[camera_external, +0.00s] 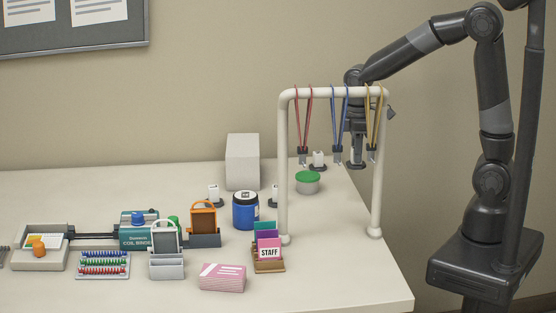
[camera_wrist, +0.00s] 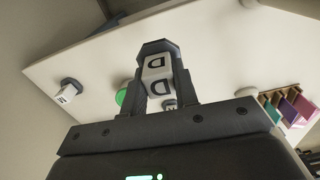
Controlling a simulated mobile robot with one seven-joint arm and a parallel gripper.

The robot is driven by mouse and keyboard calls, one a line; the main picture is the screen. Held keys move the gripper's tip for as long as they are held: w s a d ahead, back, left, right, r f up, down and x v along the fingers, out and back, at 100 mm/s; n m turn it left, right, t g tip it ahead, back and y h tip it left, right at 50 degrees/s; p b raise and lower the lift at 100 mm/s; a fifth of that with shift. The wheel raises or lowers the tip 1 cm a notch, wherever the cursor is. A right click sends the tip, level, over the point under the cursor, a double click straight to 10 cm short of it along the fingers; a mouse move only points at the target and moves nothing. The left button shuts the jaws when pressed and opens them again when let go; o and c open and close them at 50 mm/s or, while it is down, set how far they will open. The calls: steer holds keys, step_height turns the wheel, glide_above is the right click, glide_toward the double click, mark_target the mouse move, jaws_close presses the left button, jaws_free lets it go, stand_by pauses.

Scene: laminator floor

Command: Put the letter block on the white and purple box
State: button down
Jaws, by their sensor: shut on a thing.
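My gripper (camera_external: 356,152) is shut on a white letter block (camera_wrist: 157,68) marked "D". A dark octagonal base shows at the block's far end in the wrist view. My gripper (camera_wrist: 163,82) holds it over the back right of the table, behind the lanyard rack. In the external view the block is small and mostly covered by the fingers. A pink-purple box with white markings (camera_external: 222,278) lies flat near the table's front, far to the left of and in front of my gripper. Nothing lies on its top.
A white rack (camera_external: 283,190) with hanging lanyards stands between my gripper and the front. A green-lidded tub (camera_external: 307,185), blue jar (camera_external: 245,213), STAFF card holder (camera_external: 268,265) and other letter blocks (camera_external: 318,158) stand nearby. The table's front right is clear.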

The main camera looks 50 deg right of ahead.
steer(key=w+d+r, duration=0.1)
steer(key=w+r, duration=0.2)
steer(key=w, duration=0.6)
steer(key=w+d+r, duration=0.2)
steer(key=w+r, duration=0.2)
steer(key=w, duration=0.5)
steer(key=w+d+r, duration=0.1)
steer(key=w+r, duration=0.2)
steer(key=w, duration=0.6)
steer(key=shift+n, duration=0.3)
steer(key=w+a+f, duration=0.1)
steer(key=a+f, duration=0.1)
steer(key=a, duration=0.1)
steer(key=w+a+f, duration=0.1)
steer(key=a+f, duration=0.1)
steer(key=a, duration=0.2)
steer(key=w+a+f, duration=0.2)
steer(key=a, duration=0.1)
steer(key=shift+a+f, duration=0.25)
steer(key=shift+a, duration=0.05)
steer(key=shift+f, duration=2)
steer(key=shift+f, duration=0.1)
steer(key=c, duration=1.1)
jaws_free()
